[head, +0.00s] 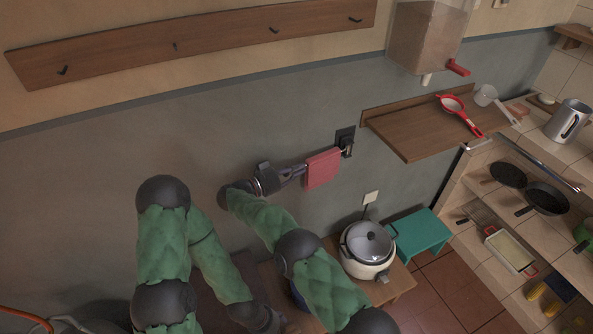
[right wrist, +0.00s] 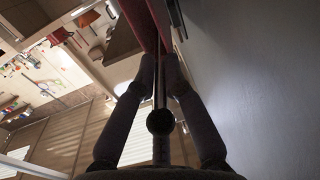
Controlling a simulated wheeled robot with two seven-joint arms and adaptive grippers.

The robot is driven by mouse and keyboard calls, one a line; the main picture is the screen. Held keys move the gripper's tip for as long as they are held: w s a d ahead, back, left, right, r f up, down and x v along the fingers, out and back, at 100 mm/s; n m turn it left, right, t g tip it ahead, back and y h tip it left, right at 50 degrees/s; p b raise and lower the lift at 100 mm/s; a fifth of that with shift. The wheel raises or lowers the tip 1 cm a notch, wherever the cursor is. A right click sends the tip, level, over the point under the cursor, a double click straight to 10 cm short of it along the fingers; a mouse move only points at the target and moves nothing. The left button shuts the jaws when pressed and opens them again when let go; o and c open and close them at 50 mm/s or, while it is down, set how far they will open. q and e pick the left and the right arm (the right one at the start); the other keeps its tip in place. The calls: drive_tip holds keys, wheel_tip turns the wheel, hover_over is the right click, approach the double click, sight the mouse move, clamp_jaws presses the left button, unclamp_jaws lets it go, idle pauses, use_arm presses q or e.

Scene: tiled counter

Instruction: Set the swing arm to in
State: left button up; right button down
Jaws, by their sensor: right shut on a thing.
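The swing arm is a thin metal bar on a dark wall plate (head: 345,134), with a red cloth (head: 322,168) hanging over it. It sticks out to the left in the head view, close along the grey wall. My right gripper (head: 294,172) is shut on the bar's free end, left of the cloth. In the right wrist view the bar (right wrist: 162,85) runs between my two fingers, with its round dark end knob (right wrist: 160,122) toward the camera and the red cloth (right wrist: 147,25) beyond. My left arm is folded at the lower left; its gripper's fingers cannot be made out at the bottom edge.
A wooden wall shelf (head: 412,138) with a red strainer (head: 460,115) is to the right. A rice cooker (head: 367,248) stands on a low wooden table below, beside a teal stool (head: 418,235). A hook rail (head: 190,40) runs along the wall above.

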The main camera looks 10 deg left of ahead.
drive_tip(key=shift+d+f, duration=0.1)
drive_tip(key=shift+f, duration=0.05)
drive_tip(key=c, duration=1.3)
unclamp_jaws()
drive_tip(key=v, duration=0.7)
drive_tip(key=shift+s+a, duration=0.15)
drive_tip(key=shift+a, duration=0.1)
